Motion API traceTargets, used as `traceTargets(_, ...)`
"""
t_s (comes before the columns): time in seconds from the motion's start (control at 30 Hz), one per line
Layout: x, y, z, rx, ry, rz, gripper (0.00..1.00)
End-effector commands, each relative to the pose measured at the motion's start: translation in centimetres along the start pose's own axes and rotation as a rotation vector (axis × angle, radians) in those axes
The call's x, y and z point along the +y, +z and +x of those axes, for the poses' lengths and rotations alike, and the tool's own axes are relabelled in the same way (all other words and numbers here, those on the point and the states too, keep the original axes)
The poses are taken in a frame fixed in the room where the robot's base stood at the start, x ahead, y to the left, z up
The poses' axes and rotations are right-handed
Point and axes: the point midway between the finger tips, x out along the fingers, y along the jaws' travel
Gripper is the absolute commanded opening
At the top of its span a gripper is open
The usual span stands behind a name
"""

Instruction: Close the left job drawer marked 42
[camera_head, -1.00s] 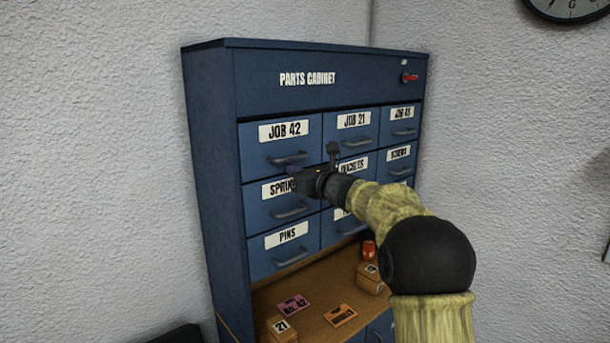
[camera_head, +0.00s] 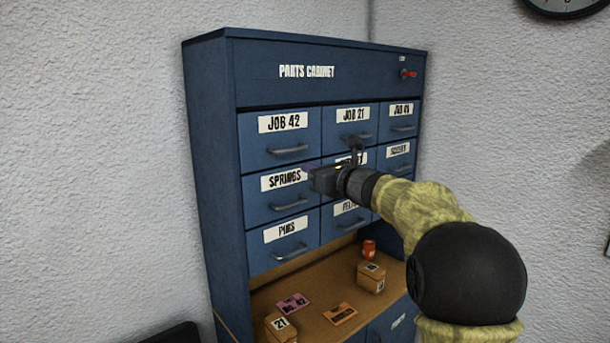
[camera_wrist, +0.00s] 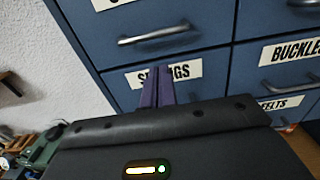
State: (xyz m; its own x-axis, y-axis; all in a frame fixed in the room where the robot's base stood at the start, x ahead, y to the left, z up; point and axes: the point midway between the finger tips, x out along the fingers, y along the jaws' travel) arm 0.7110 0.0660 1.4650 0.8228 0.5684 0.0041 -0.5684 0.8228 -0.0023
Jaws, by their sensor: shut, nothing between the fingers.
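The left drawer marked JOB 42 (camera_head: 258,150) is at the top left of the blue parts cabinet. Its front looks flush with the drawers around it, with no visible gap. Its grey handle also shows in the wrist view (camera_wrist: 160,35). My gripper (camera_head: 306,170) is in front of the cabinet, below and to the right of the JOB 42 handle, near the right end of the SPRINGS drawer. In the wrist view its two purple fingers (camera_wrist: 156,86) are together and empty, pointing at the cabinet over the SPRINGS label. I see no contact with the drawer.
The SPRINGS drawer (camera_head: 264,205) is below JOB 42 and the JOB 21 drawer (camera_head: 338,135) to its right. A wooden shelf (camera_head: 312,290) below holds small boxes, cards and a red-orange container (camera_head: 369,248). A red switch (camera_head: 407,74) is at the top right.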

Motion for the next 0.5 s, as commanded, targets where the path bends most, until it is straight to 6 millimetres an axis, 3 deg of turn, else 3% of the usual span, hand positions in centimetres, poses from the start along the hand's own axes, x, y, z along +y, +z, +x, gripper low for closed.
traceTargets(0.3,-1.1,-0.4,-6.6,0.002,-0.02,-0.001,0.0)
traceTargets(0.5,-1.0,-0.2,-7.8,0.003,-0.017,0.001,0.0)
